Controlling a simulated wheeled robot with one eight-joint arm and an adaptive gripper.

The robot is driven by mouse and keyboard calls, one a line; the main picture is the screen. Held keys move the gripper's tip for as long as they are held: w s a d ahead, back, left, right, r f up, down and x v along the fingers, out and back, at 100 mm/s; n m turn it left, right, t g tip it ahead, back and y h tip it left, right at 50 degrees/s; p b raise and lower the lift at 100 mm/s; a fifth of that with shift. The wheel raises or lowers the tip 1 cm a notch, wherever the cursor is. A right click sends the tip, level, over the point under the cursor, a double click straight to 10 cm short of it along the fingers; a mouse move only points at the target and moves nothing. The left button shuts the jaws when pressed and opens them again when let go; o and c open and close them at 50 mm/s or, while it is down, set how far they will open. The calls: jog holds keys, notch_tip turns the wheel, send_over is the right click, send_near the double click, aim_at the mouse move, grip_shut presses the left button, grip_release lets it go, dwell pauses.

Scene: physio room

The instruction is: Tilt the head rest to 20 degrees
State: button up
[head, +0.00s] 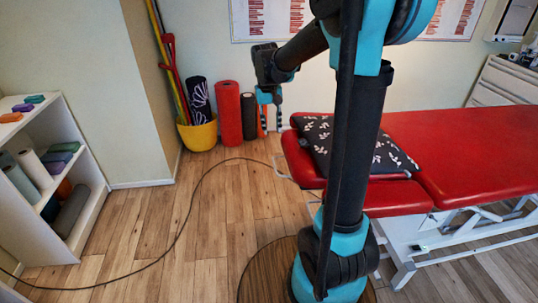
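The head rest (302,165) is the red padded end section of the treatment table, at its left end. It looks roughly level with the main red bed section (470,150), but I cannot read its exact angle. A dark pillow with white leaf shapes (392,157) lies on it. A pale metal bar (283,174) sticks out at the head rest's left edge. My gripper (270,122) points down, left of and beyond the head rest's far left corner, apart from it. Its striped fingers look spread and empty. My arm hides part of the head rest and pillow.
A dark cable (190,215) curves across the wooden floor. A yellow bucket (198,134), a red roll (229,113) and a black roll (249,116) stand by the back wall. A white shelf (88,215) is at left. The floor left of the table is mostly clear.

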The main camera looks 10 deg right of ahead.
jog(key=f, duration=0.5)
jog(key=d+f, duration=0.1)
jog(key=f, duration=1.1)
jog(key=shift+w+d, duration=0.15)
jog(key=shift+w, duration=0.2)
jog(key=shift+c, duration=0.4)
grip_shut()
